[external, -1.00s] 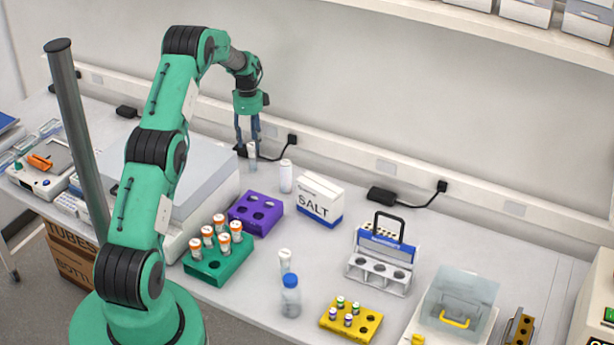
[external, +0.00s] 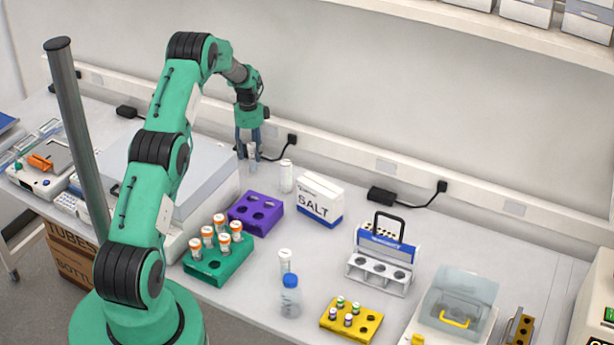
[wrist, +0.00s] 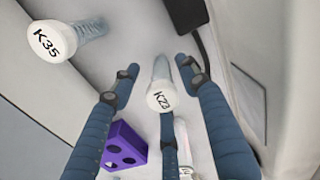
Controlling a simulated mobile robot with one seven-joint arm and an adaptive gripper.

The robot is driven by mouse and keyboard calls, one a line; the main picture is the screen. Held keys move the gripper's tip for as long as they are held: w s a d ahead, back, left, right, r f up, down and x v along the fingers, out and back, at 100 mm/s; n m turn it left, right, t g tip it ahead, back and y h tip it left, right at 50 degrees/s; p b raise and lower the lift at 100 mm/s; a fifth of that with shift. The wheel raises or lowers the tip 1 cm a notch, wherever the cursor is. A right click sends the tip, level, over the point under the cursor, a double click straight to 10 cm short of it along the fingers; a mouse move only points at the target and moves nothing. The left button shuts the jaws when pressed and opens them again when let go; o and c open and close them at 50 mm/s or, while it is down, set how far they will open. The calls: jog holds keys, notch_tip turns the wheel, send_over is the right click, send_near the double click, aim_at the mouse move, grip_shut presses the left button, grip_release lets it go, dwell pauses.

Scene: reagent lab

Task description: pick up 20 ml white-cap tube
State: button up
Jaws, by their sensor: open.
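My gripper (external: 247,150) is open near the back wall, pointing down. In the wrist view its blue fingers (wrist: 158,72) stand apart around a white-capped clear tube marked K23 (wrist: 160,97). I cannot tell whether any finger touches it. In the external view a white-capped tube (external: 252,152) stands at the fingertips, partly hidden by them. Another white-capped tube, marked K35 (wrist: 48,42), is at the upper left of the wrist view, outside the fingers. The tubes' volumes cannot be read.
A white-capped tube (external: 286,177) stands right of my gripper, near the SALT box (external: 318,200). A purple rack (external: 257,225) and a green rack (external: 215,270) with orange-capped vials are in front. A black cable (external: 270,158) runs behind. A large pale box (external: 190,165) stands left.

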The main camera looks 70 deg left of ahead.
aim_at(252, 160)
jog(key=shift+f, duration=2.05)
jog(key=c, duration=0.9)
